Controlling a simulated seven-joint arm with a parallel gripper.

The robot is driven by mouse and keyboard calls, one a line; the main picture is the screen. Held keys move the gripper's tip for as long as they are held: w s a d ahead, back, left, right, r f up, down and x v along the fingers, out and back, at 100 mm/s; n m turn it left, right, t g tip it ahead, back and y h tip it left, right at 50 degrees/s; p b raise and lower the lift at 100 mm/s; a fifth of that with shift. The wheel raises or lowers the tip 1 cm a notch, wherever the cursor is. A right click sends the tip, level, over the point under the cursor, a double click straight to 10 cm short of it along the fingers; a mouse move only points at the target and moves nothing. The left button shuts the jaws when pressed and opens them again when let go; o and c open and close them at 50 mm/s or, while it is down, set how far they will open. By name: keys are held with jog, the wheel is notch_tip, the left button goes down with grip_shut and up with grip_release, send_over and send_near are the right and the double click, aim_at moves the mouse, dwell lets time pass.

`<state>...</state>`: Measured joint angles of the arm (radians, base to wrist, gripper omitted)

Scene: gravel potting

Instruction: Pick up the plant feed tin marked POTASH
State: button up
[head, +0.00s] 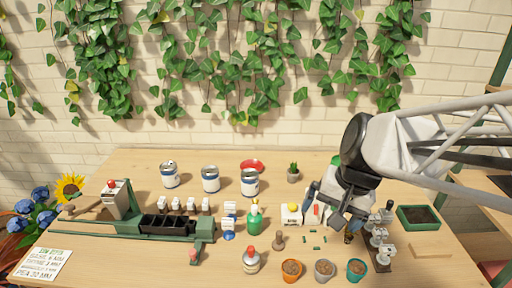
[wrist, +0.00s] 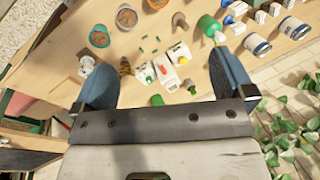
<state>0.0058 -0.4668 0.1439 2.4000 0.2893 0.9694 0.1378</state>
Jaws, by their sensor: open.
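Three white tins with blue bands stand upright in a row at the back of the table: a left tin (head: 169,175), a middle tin (head: 210,179) and a right tin (head: 250,182). Their lettering is too small to read, so I cannot tell which is POTASH. Two tins show at the upper right of the wrist view, a nearer one (wrist: 257,44) and one by the edge (wrist: 294,28). My gripper (wrist: 160,63) is open and empty, its blue fingers wide apart. In the head view it hangs right of the tins, over small bottles.
A green spray bottle (head: 254,217), small white bottles (head: 291,214) and a cactus pot (head: 293,173) stand between tins and gripper. A red dish (head: 252,165) lies behind the right tin. A green sorting machine (head: 140,224) fills the left. Several pots (head: 325,270) line the front.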

jog(key=w+a+f+m+g+y, duration=0.1)
jog(key=w+a+m+y, duration=0.15)
jog(key=w, duration=0.35)
jog(key=w+a+f+m+y, duration=0.1)
jog(key=w+a+f+m, duration=0.15)
jog(key=w, duration=0.25)
jog(key=m+t+y, duration=0.3)
jog(key=m+y, duration=0.4)
jog(key=m, duration=0.6)
send_near(250, 176)
notch_tip(250, 176, down, 2)
jog(key=w+a, duration=0.2)
jog(key=shift+s+a+f, duration=0.1)
jog(key=shift+x, duration=1.25)
jog(key=shift+x, duration=2.65)
